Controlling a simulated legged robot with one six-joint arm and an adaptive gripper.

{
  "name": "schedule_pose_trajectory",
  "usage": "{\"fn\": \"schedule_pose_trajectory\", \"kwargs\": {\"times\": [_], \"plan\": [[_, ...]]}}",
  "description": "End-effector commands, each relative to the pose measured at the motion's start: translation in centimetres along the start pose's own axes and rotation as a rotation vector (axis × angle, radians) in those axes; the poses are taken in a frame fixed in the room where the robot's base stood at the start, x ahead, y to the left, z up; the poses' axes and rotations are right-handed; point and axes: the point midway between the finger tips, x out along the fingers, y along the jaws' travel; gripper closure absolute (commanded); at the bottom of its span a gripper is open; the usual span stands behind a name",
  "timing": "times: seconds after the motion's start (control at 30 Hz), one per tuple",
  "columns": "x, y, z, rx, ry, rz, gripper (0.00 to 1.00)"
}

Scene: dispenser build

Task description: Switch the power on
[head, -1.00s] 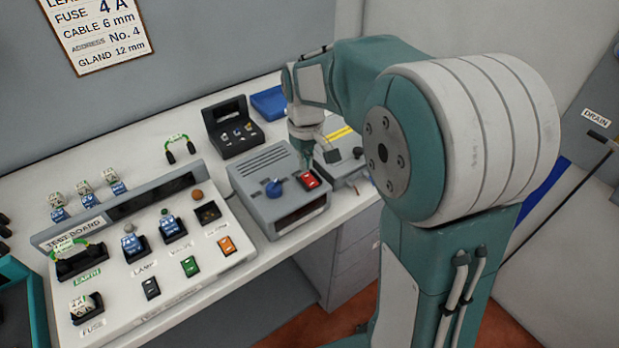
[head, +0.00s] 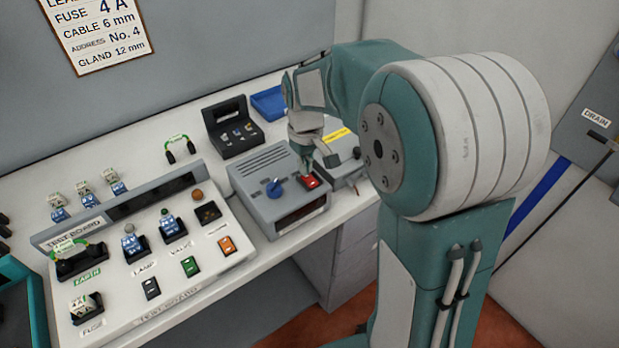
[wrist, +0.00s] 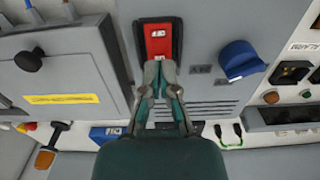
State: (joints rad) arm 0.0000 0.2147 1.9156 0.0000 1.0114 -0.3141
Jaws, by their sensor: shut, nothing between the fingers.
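The grey power supply box (head: 252,182) stands on the bench and carries a red rocker switch (head: 311,181) and a blue knob (head: 274,188). In the wrist view the red switch (wrist: 158,42) sits in a black frame just beyond my fingertips. My gripper (head: 307,170) is shut and empty, pointing down at the switch. In the wrist view its fingertips (wrist: 160,66) are at the near edge of the red switch; I cannot tell whether they touch it. The blue knob (wrist: 240,60) is to the right there.
The test board (head: 150,255) with several switches and blocks lies left of the box. A black open case (head: 233,125) and a blue tray (head: 268,103) stand behind. A grey unit with a yellow label (wrist: 62,98) sits close beside the box.

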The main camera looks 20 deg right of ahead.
Motion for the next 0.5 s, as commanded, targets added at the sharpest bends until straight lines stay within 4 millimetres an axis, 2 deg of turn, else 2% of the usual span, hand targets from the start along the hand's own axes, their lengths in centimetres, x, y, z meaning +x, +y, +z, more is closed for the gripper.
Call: {"fn": "schedule_pose_trajectory", "kwargs": {"times": [0.5], "plan": [[0.68, -0.01, 0.02, 0.000, 0.000, 0.000, 1.00]]}}
